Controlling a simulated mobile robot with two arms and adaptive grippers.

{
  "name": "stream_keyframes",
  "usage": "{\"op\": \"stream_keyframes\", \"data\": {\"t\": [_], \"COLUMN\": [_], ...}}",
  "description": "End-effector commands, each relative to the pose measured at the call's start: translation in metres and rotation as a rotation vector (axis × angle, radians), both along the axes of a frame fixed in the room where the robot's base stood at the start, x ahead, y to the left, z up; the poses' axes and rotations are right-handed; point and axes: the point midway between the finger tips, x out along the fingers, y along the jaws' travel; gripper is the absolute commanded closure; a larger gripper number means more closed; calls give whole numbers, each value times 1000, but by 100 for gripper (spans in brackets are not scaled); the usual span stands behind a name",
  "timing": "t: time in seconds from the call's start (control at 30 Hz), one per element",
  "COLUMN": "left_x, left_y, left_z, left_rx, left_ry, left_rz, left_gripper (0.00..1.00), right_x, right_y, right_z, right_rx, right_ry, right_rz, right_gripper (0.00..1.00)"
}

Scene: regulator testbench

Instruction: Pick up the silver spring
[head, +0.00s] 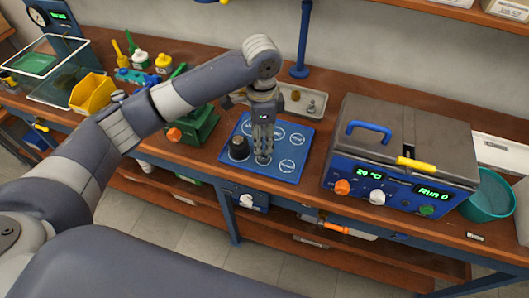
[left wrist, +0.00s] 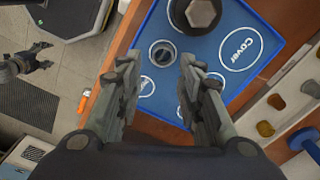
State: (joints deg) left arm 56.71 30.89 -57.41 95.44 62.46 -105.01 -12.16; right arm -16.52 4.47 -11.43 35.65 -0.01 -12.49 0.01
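A small round ring-like part (left wrist: 163,52), which looks like the silver spring seen end-on, stands in a white circle on the blue mat (left wrist: 185,28). In the left wrist view it lies between and beyond my left gripper's fingertips (left wrist: 160,65), which are apart with nothing held. In the head view my left gripper (head: 263,152) points down over the front of the mat (head: 283,172), and its fingers mostly hide this part. A dark hexagonal-topped cap (head: 238,149) stands just left of it. My right gripper (left wrist: 38,62) shows over the floor with its fingers apart.
A beige tray (head: 318,91) with small parts lies behind the mat. A grey and blue test machine (head: 400,140) stands to the right, and a green device (head: 195,126) to the left. A teal bowl (head: 490,199) is at the far right.

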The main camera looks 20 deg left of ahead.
Motion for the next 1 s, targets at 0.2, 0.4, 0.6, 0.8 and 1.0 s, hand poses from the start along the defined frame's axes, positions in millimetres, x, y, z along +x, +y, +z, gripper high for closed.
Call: {"op": "stream_keyframes", "data": {"t": [0.2,0.4,0.6,0.8,1.0], "left_x": [0,1,2,3,3], "left_y": [0,-1,-1,-1,-1], "left_z": [-20,-43,-69,-72,-72], "left_rx": [0,0,0,-1,-1], "left_ry": [-1,1,-1,-5,-4], "left_rz": [0,1,0,-1,-1], "left_gripper": [66,66,66,66,93], "right_x": [-45,-19,9,-2,-20], "right_y": [-2,0,2,0,-2], "right_z": [2,15,22,20,19], "right_rx": [-5,-1,3,0,-3], "right_ry": [64,26,-17,3,29], "right_rz": [1,1,1,1,1], "right_gripper": [32,32,32,32,32]}}
